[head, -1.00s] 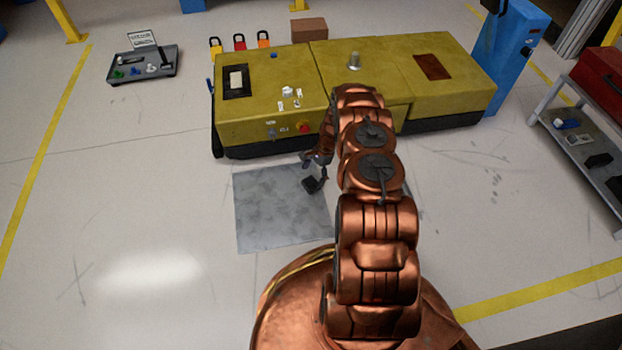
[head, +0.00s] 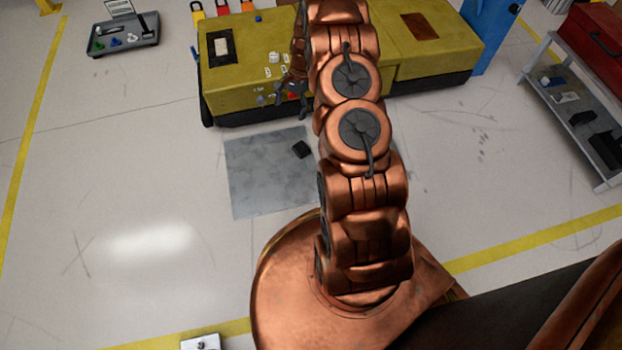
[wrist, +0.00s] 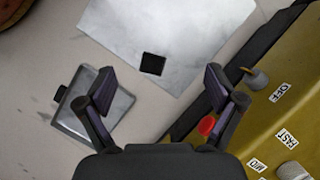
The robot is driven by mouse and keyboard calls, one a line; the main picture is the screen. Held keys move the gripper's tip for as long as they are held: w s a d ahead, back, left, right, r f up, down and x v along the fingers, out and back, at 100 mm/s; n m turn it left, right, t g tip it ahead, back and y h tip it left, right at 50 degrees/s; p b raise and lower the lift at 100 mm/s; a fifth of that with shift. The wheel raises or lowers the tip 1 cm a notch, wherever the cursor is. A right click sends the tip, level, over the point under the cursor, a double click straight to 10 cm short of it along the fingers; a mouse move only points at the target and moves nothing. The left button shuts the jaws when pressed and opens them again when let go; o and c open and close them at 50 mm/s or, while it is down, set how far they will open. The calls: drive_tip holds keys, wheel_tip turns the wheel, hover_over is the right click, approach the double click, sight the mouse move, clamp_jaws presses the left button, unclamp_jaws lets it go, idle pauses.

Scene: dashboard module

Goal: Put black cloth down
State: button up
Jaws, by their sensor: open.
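The black cloth (head: 302,149) is a small dark square lying flat near the right edge of a grey sheet (head: 255,185) on the floor. In the wrist view the cloth (wrist: 153,63) lies on the pale sheet (wrist: 205,30), beyond the fingertips and apart from them. My gripper (wrist: 157,80) is open, with nothing between its two fingers. In the head view my gripper (head: 278,94) is small and partly hidden by my arm, in front of the yellow machine's control side.
The yellow machine (head: 235,95) stands just behind the sheet; its red button (wrist: 207,125) and knobs are close to my right finger. A grey tray-like item (wrist: 120,105) lies on the floor at left. A shelf cart (head: 565,95) stands right. Floor left of the sheet is clear.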

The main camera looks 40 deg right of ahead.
drive_tip(key=s+a+r+n+g+h, duration=0.1)
drive_tip(key=s+a+r+n, duration=0.1)
drive_tip(key=s+a+r, duration=0.4)
drive_tip(key=s+a+r+n, duration=0.2)
drive_tip(key=a+r+n, duration=0.15)
drive_tip(key=r, duration=0.55)
drive_tip(key=s+a+r+n+g+h, duration=0.1)
drive_tip(key=s+a+r+n, duration=0.1)
drive_tip(key=s+a+r, duration=0.4)
drive_tip(key=s+a+r+n, duration=0.2)
drive_tip(key=s+r, duration=0.1)
drive_tip(key=s, duration=0.5)
drive_tip(key=s+a+r+n+h, duration=0.1)
drive_tip(key=s+r+n, duration=0.2)
drive_tip(key=s, duration=0.5)
drive_tip(key=s+a+r+n+h, duration=0.1)
drive_tip(key=s+a+r+n, duration=0.1)
drive_tip(key=s, duration=0.7)
drive_tip(key=shift+a+r+g, duration=0.3)
drive_tip(key=shift+r, duration=0.45)
